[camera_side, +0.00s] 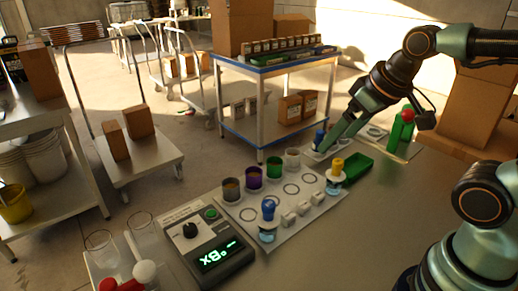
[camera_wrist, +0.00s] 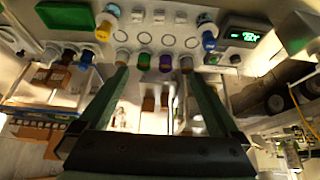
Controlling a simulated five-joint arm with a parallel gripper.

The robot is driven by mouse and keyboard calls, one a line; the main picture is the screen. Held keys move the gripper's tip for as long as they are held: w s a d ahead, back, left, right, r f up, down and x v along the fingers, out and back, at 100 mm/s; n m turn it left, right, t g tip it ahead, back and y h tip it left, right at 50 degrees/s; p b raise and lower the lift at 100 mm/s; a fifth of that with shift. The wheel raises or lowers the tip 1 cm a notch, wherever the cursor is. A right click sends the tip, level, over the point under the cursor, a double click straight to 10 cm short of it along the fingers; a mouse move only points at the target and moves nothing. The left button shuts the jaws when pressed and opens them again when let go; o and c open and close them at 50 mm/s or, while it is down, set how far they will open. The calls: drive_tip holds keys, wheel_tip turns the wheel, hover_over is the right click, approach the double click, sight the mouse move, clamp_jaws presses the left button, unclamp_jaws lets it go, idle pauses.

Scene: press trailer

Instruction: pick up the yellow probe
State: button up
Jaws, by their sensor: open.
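The yellow probe (camera_side: 337,166) stands upright in a clear, blue-tinted holder on the right part of the pale panel. It also shows at the upper left of the wrist view (camera_wrist: 103,31). My gripper (camera_side: 323,147) is open, with its long green fingers reaching down behind the panel, up and slightly left of the yellow probe in the side view. In the wrist view, the finger tips (camera_wrist: 157,71) are wide apart with nothing held between them, and the yellow probe lies beyond and left of them.
A blue probe (camera_side: 268,208) stands at the panel's front left, beside a meter (camera_side: 208,240) with a green display. Several coloured cups (camera_side: 274,168) line the back. A green tray (camera_side: 357,169) lies right of the yellow probe. A green bottle (camera_side: 401,133) stands further right.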

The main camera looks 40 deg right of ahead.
drive_tip(key=n+g, duration=0.5)
drive_tip(key=n, duration=0.7)
hover_over(338, 161)
wheel_tip(338, 161, down, 6)
drive_tip(key=shift+w+d+f+n+g, duration=0.1)
drive_tip(key=shift+d+f+n+g, duration=0.15)
drive_tip(key=shift+f, duration=0.2)
drive_tip(key=f, duration=1.2)
drive_tip(key=shift+a, duration=0.25)
